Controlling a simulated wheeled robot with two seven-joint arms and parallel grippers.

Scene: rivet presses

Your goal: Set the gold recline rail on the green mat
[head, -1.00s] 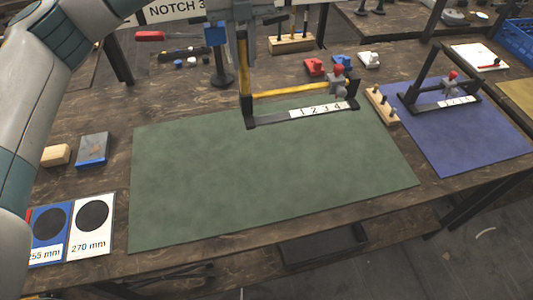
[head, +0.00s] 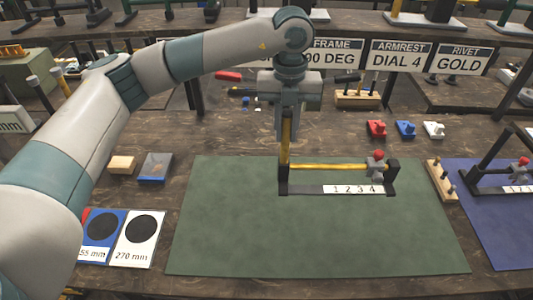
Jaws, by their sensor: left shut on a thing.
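The gold recline rail (head: 330,167) has a gold bar, a gold and black upright at its left end, a dark base with a strip numbered 1 to 4, and a grey slider with a red knob near its right end. My left gripper (head: 287,118) is shut on the top of the upright and points down. The rail appears over the back middle of the green mat (head: 310,235); I cannot tell whether its base touches the mat. My right gripper is not in view.
A blue mat (head: 500,240) at the right bears a similar dark rail (head: 495,165). A wooden peg block (head: 441,181) stands between the mats. Red (head: 376,129), blue (head: 405,129) and white (head: 433,130) pieces lie behind. The green mat's front is clear.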

